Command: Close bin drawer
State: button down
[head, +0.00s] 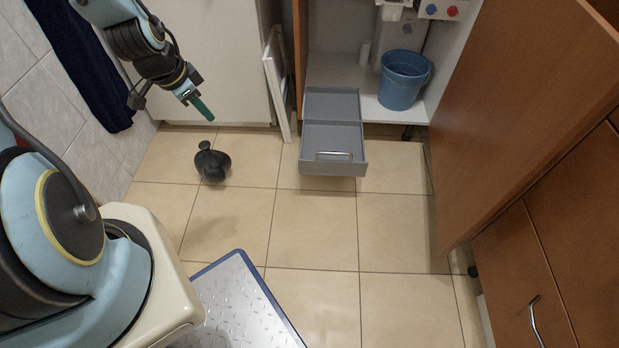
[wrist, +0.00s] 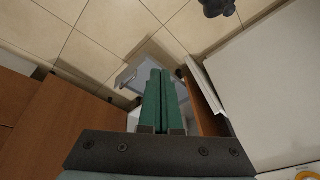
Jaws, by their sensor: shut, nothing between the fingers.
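The grey bin drawer (head: 333,142) is pulled out of the open cabinet, low over the tiled floor. Its metal handle (head: 333,155) is on the front edge. In the wrist view part of the drawer (wrist: 131,78) shows behind and left of the fingers, which hide the rest of it. My gripper (head: 205,112) is up to the left of the drawer and apart from it. Its green fingers (wrist: 160,72) are together with nothing between them.
A blue bucket (head: 402,82) stands inside the cabinet, right of the drawer. The open wooden door (head: 530,110) is at the right. A white panel (head: 277,85) stands left of the drawer. A dark round object (head: 212,163) is on the floor. Floor before the drawer is clear.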

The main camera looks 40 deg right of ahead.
jog(key=s+d+f+m+h+b, duration=0.1)
jog(key=s+d+f+m+b, duration=0.15)
jog(key=d+f+b, duration=0.4)
jog(key=s+d+f+m+h+b, duration=0.1)
jog(key=d+f+m+b, duration=0.15)
jog(key=f, duration=0.75)
jog(key=m+g+h+b, duration=0.15)
jog(key=m+b, duration=0.25)
jog(key=b, duration=0.5)
send_near(319, 165)
jog(key=shift+h, duration=0.25)
jog(key=shift+x, duration=2)
jog(key=shift+a+f, duration=0.1)
